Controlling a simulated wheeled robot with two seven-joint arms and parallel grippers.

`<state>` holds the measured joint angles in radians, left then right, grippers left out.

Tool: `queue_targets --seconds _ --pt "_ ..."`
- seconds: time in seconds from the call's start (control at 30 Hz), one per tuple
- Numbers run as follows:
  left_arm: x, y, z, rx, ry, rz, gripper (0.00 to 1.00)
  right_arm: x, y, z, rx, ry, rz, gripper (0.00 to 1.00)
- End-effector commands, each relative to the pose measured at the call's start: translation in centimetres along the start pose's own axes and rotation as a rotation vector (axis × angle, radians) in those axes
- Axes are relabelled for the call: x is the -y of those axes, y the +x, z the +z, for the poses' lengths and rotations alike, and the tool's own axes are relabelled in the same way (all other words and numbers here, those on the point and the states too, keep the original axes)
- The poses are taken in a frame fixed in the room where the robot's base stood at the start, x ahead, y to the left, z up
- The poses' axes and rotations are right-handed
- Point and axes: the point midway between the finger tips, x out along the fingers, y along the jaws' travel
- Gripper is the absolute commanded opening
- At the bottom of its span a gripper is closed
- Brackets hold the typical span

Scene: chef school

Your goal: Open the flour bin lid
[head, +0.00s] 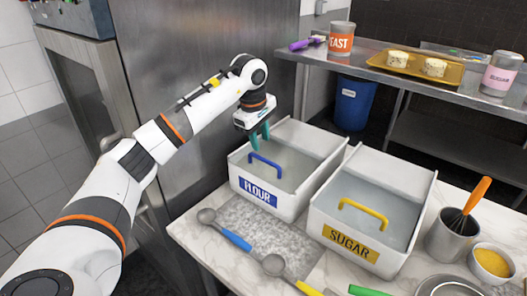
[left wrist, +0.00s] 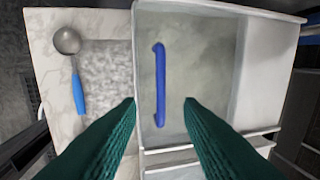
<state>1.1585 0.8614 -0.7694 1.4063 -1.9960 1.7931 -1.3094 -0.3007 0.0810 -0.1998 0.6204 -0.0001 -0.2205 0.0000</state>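The flour bin (head: 298,204) is a white box with a blue FLOUR label, standing on the counter. Its greyish see-through lid (head: 292,166) lies shut across the top and carries a blue bar handle (head: 265,160). My left gripper (head: 259,138) points down just above the handle, its green fingers apart and empty. In the left wrist view, the blue handle (left wrist: 160,85) shows between the two fingertips of the left gripper (left wrist: 162,101), with the lid (left wrist: 205,60) behind. I cannot tell how far the fingertips are above the handle. My right gripper is not in view.
A sugar bin (head: 398,257) with a yellow handle stands close on the right. Scoops with blue (head: 236,240) and yellow handles lie in front. A steel cup (head: 447,240) and a yellow-filled bowl (head: 492,262) stand right. A steel cabinet (head: 200,90) rises behind my arm.

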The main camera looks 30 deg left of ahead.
Motion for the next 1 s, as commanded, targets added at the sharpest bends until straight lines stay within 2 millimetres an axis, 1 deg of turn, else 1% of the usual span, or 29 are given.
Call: queue_targets --seconds 0.03,0.1,0.2,0.33,0.5,0.73,0.77,0.93,0.97,1.0 --pt "-0.1 1.0 0.0 0.0 0.0 0.005 0.33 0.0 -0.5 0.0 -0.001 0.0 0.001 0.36" --pt "0.0 2.4 0.0 -0.002 -0.001 0.004 0.33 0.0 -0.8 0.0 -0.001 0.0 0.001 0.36" --pt "0.0 4.0 -0.1 -0.002 0.0 0.003 0.33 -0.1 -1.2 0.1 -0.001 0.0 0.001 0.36" --pt "0.0 5.6 -0.1 -0.002 -0.001 0.0 0.33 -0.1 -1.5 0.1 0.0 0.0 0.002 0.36" --pt "0.0 6.5 -0.1 -0.001 0.0 -0.002 0.33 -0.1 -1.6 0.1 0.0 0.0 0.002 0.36" --pt "0.0 6.6 -0.1 -0.002 0.0 -0.002 0.33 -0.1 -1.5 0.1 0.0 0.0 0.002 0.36" --pt "0.0 6.6 -0.1 -0.002 0.0 -0.002 0.32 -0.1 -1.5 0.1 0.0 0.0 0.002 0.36" --pt "0.0 6.5 -0.1 -0.002 0.0 -0.002 0.04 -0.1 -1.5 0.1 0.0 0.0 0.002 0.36" --pt "0.0 6.5 -0.1 -0.002 0.0 -0.002 0.0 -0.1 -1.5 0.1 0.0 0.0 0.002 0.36" --pt "0.0 6.5 -0.1 -0.002 0.0 -0.002 0.0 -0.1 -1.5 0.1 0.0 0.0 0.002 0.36"
